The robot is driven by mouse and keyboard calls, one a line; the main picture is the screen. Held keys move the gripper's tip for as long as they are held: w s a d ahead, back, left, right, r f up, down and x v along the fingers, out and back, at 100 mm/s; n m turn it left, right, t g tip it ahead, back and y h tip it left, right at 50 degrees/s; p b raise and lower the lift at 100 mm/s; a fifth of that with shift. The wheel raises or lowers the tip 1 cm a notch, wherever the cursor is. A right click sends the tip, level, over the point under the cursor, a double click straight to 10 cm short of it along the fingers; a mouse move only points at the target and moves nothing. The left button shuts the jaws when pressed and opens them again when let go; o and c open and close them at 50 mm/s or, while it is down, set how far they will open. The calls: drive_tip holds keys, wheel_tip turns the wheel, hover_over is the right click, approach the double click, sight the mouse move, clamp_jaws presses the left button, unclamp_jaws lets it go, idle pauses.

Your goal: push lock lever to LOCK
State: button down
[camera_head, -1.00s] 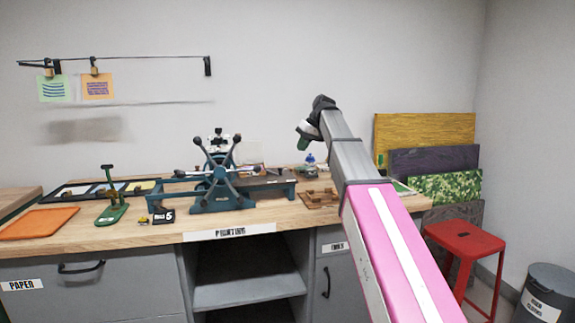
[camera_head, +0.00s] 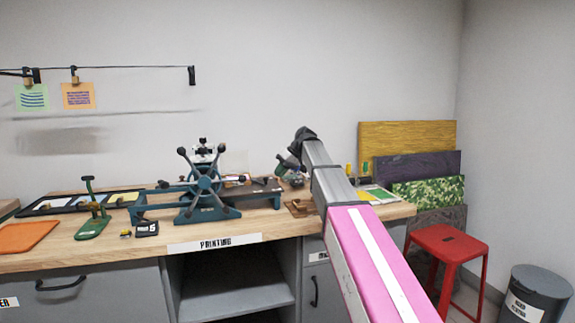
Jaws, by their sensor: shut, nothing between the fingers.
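I cannot tell which part is the lock lever, and no LOCK mark is readable. My gripper (camera_head: 286,167) is at the end of my arm, just right of the press bed (camera_head: 262,190). It is small and partly hidden by my wrist. It looks shut, with nothing seen in it, and I cannot tell whether it touches anything.
The wooden bench (camera_head: 145,246) also carries an orange tray (camera_head: 24,236), a black framed tray (camera_head: 48,207) and a wooden block (camera_head: 299,208). Coloured boards (camera_head: 407,136) lean at the right. A red stool (camera_head: 449,244) and grey bin (camera_head: 541,290) stand on the floor.

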sight(267, 179)
drive_tip(key=shift+s+a, duration=1.05)
drive_tip(key=shift+a, duration=0.25)
drive_tip(key=shift+s, duration=0.15)
drive_tip(key=shift+s+a+m+t, duration=0.45)
drive_tip(key=shift+s+m, duration=0.1)
drive_tip(key=shift+m, duration=0.2)
drive_tip(key=shift+s+a+m+t, duration=0.35)
drive_tip(key=shift+s+m+t, duration=0.15)
drive_tip(key=shift+m, duration=0.25)
drive_tip(key=shift+s+a+m+t+h, duration=0.45)
drive_tip(key=shift+s+a+m, duration=0.1)
drive_tip(key=shift+m, duration=0.25)
drive_tip(key=shift+s+a, duration=0.2)
drive_tip(key=shift+a, duration=0.3)
